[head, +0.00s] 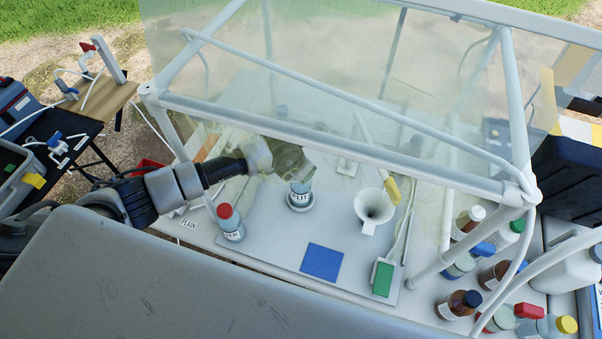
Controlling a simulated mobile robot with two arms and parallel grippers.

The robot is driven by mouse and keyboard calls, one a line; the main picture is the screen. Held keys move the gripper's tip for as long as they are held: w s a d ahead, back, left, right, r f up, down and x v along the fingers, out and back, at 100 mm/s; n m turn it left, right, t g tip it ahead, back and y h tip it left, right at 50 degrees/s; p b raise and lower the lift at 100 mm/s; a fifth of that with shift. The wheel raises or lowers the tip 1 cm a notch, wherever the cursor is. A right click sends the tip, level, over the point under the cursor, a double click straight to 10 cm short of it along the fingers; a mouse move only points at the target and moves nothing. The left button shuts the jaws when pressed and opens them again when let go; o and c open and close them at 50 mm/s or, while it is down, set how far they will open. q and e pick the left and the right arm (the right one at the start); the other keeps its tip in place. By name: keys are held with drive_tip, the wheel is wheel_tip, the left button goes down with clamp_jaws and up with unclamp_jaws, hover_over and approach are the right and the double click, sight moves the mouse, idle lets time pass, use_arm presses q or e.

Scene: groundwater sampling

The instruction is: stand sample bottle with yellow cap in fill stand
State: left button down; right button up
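A bottle with a yellow cap (566,324) is at the bottom right of the head view, among other bottles. A small bottle with a lettered label (299,187) sits in a round grey stand (300,203) on the grey board, which looks like the fill stand. My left gripper (298,170) reaches in from the left, right at the top of this bottle. Its fingers and the bottle's top are blurred behind clear film, so I cannot tell whether it grips the bottle. My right gripper is out of view.
A white tube frame with clear film (300,80) stands over the board. A red-capped bottle (230,224), a white funnel (374,209), a blue pad (322,261) and a green-faced box (383,278) surround the stand. Several capped bottles crowd the right.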

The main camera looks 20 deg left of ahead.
use_arm(q)
drive_tip(key=shift+w+f, duration=0.1)
drive_tip(key=shift+f, duration=0.05)
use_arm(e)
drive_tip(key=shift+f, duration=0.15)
use_arm(q)
drive_tip(key=shift+f, duration=0.15)
drive_tip(key=c, duration=0.7)
unclamp_jaws()
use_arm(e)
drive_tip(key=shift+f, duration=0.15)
